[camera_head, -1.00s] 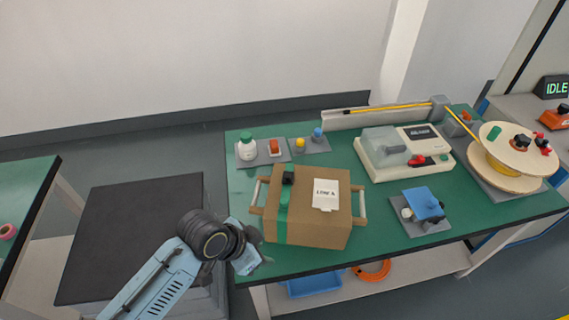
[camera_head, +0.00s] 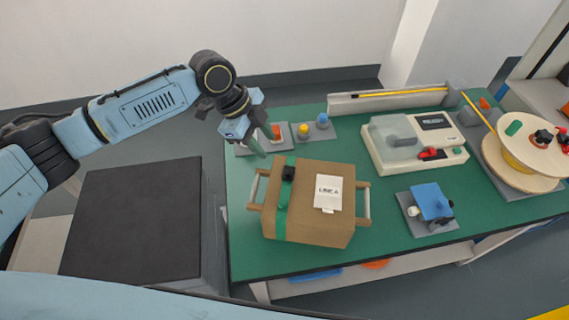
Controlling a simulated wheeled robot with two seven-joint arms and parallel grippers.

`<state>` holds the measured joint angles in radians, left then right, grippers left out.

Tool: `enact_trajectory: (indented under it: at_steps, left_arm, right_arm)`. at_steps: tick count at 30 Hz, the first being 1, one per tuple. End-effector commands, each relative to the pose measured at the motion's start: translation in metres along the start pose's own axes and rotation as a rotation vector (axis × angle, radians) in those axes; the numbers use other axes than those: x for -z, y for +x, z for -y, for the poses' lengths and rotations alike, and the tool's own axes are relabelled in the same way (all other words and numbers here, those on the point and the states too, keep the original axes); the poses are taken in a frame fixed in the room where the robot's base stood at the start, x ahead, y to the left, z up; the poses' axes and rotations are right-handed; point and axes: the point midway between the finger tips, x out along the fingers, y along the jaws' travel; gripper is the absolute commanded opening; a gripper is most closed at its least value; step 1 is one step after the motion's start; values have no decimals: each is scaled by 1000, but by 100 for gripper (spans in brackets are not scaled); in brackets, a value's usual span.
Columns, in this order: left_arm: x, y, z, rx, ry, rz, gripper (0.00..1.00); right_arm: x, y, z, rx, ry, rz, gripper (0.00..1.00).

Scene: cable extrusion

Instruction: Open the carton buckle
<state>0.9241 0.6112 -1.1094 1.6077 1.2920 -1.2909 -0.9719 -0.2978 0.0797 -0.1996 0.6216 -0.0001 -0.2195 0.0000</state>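The brown carton (camera_head: 321,228) stands on the green table, with a green strap (camera_head: 284,205) running over its left part. A small black buckle (camera_head: 288,173) sits on the strap at the carton's top. A white label (camera_head: 328,193) lies on the top and bar handles show at both sides. My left gripper (camera_head: 256,146) points down, above and to the left of the buckle, apart from the carton. Its fingers are small and seen edge-on, so I cannot tell whether they are open. My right gripper is not in view.
Behind the carton stand grey holders with an orange part (camera_head: 276,132), a yellow knob (camera_head: 303,129) and a blue knob (camera_head: 322,120). A white machine (camera_head: 415,145), a blue fixture (camera_head: 431,204) and a cable reel (camera_head: 525,150) are to the right.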

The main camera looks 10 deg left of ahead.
Motion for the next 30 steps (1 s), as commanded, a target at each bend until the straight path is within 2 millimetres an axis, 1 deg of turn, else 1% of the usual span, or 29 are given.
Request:
enact_trajectory:
  at_steps: [1, 9, 12, 15, 18, 21, 30]
  left_arm:
    - [1, 10, -1, -4, 0, 0, 38]
    - [1, 68, -1, -3, -1, -1, 38]
    - [1, 87, -1, -3, -2, 0, 38]
    - [1, 101, 0, -1, -1, -1, 38]
    - [1, 111, 0, 0, -2, 0, 38]
    - [1, 116, 0, 0, -1, 0, 38]
    - [0, 118, 0, 1, -1, 0, 38]
  right_arm:
    - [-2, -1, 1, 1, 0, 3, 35]
    - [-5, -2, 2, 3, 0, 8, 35]
    - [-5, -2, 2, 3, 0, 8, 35]
    - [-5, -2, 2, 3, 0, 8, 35]
    - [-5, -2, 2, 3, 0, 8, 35]
    - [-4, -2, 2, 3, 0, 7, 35]
    - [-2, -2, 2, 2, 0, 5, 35]
